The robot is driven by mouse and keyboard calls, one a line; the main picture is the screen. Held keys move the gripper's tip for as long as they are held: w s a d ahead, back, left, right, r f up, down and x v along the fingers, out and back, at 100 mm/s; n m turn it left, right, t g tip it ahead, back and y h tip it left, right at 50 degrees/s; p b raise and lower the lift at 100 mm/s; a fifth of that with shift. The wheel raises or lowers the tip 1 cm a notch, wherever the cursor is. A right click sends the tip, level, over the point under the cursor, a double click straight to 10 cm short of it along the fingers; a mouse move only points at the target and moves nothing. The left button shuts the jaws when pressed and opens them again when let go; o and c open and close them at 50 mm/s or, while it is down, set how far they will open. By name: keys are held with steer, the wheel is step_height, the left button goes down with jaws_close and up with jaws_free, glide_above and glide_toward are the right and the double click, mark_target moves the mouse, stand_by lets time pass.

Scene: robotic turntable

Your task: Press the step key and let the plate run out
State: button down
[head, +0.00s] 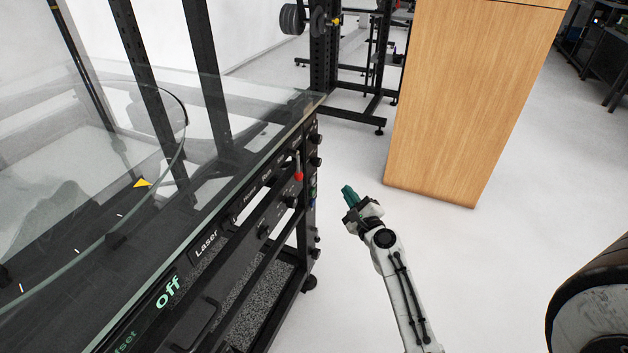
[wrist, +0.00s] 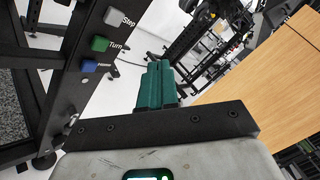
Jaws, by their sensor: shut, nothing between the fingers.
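The step key (wrist: 113,16) is a pale square button labelled "Step" at the top of a black panel in the wrist view. The green "Turn" key (wrist: 99,44) and the blue "Home" key (wrist: 88,65) lie below it. In the head view I cannot make out the step key. The plate (head: 176,158) looks like a large clear disc on the glass-topped machine at left. My gripper (head: 349,192) is shut and empty, to the right of the panel and apart from it. Its teal fingers (wrist: 156,84) also show in the wrist view, right of the keys.
A yellow pointer (head: 142,183) shows at the plate's edge. A red-tipped lever (head: 298,174) and several knobs stick out of the machine's side. A wooden cabinet (head: 460,100) stands behind right. The floor around my gripper is clear.

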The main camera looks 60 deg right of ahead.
steer(key=w, duration=0.6)
steer(key=shift+w+a+p, duration=0.25)
steer(key=shift+w+p, duration=0.05)
steer(key=shift+p, duration=0.15)
steer(key=shift+w, duration=0.15)
stand_by(1.6)
steer(key=shift+w, duration=0.3)
steer(key=shift+w+a, duration=0.1)
steer(key=shift+w, duration=0.35)
stand_by(0.9)
steer(key=shift+s, duration=0.85)
steer(key=shift+s+d+b, duration=0.15)
steer(key=shift+s+b, duration=0.05)
steer(key=shift+s, duration=1.1)
steer(key=shift+s+d+b, duration=0.15)
steer(key=shift+s+b, duration=0.05)
steer(key=shift+s, duration=1.05)
